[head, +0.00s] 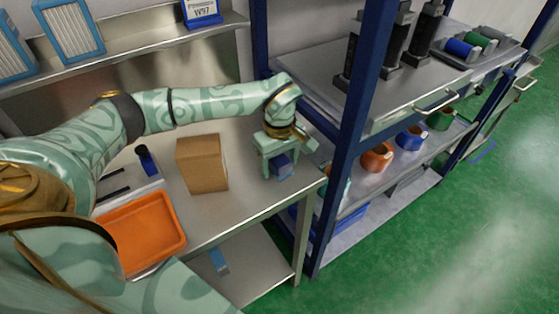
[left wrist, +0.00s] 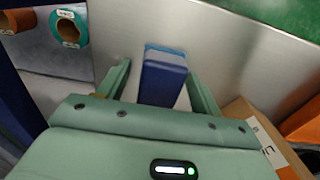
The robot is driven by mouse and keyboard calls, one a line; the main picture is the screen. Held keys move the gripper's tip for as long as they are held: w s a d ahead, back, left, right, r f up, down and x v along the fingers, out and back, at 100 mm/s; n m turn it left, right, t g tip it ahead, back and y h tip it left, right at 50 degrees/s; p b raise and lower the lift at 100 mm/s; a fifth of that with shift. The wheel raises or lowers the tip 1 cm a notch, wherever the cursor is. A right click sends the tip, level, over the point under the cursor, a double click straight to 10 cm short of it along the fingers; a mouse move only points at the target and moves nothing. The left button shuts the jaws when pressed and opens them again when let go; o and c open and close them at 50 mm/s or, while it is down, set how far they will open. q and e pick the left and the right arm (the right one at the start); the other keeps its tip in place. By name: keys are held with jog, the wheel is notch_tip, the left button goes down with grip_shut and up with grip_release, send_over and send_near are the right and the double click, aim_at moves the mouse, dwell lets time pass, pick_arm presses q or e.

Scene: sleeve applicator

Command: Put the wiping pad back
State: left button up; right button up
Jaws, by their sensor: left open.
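The wiping pad looks like a dark blue block with a light blue layer. In the head view the pad (head: 281,168) is at the right end of the steel table (head: 235,210), partly hidden by my left gripper (head: 278,175). In the left wrist view the pad (left wrist: 164,78) lies between the two fingers of my left gripper (left wrist: 160,72). The gripper is open, with a gap showing on both sides of the pad. I cannot tell whether the pad rests fully on the table. My right gripper is not in view.
A cardboard box (head: 202,163) stands left of the gripper. An orange tray (head: 140,232) is at the table's front left. A blue rack post (head: 350,130) rises close to the right. Colored rolls, including an orange one (head: 377,158), sit on the rack shelf.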

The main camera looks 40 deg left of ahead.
aim_at(279, 158)
pick_arm(q)
notch_tip(279, 158, up, 12)
jog(key=p, duration=0.3)
jog(key=shift+r, duration=0.2)
dwell(1.2)
